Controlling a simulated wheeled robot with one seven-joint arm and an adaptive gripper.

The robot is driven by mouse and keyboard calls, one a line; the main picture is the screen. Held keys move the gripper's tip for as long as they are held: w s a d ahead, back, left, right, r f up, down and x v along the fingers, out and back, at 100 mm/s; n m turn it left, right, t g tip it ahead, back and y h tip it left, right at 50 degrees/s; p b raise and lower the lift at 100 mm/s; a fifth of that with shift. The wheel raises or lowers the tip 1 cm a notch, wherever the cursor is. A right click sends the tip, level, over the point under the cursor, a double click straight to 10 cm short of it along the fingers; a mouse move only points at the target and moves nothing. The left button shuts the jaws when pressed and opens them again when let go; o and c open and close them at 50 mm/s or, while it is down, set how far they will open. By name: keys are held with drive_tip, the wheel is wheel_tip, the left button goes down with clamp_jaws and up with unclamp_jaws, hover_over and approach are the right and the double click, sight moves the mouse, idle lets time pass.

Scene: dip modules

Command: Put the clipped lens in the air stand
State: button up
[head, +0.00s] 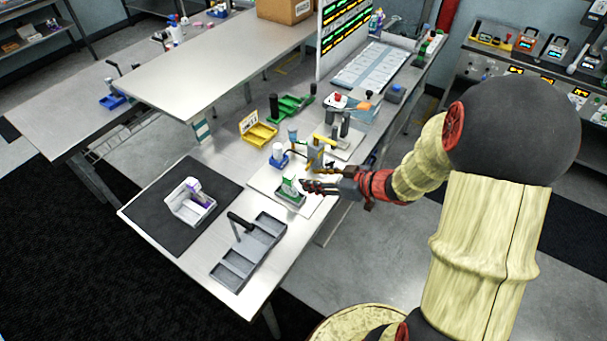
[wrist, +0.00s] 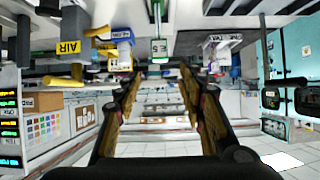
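The yellow stand (head: 316,152) stands upright beside my gripper in the head view. In the wrist view a yellow plate marked AIR (wrist: 70,48) shows at the upper left, with yellow rods near it; it seems to belong to this stand. A green tray (head: 291,197) holds a small white and green upright piece (head: 289,184); I cannot tell whether this is the clipped lens. My gripper (head: 308,187) is close to the tray's right side. In the wrist view its fingers (wrist: 160,98) are wide apart with nothing between them.
A blue holder (head: 279,160) and a yellow bin (head: 261,134) stand behind the green tray. A grey compartment tray (head: 236,268) and a white holder on a dark mat (head: 150,205) lie at the front. A tall display board (head: 328,50) stands at the back.

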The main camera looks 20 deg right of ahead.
drive_tip(key=w+d+r+m+t+h, duration=0.1)
drive_tip(key=w+d+r+t+h, duration=0.15)
drive_tip(key=d+r+h, duration=0.45)
drive_tip(key=s+r+m+g+h, duration=0.2)
drive_tip(key=s+r+m+h, duration=0.15)
drive_tip(key=r, duration=0.65)
drive_tip(key=s+a+m+g+y, duration=0.1)
drive_tip(key=s+a+g, duration=0.1)
drive_tip(key=s+a, duration=0.4)
drive_tip(key=s+a+r+m+g+y, duration=0.1)
drive_tip(key=s+a, duration=0.5)
drive_tip(key=s, duration=0.9)
drive_tip(key=shift+s+a+r+g+y, duration=0.2)
drive_tip(key=shift+a+g+y, duration=0.15)
drive_tip(key=shift+g+y, duration=0.4)
drive_tip(key=shift+f+m, duration=0.1)
drive_tip(key=shift+m, duration=0.15)
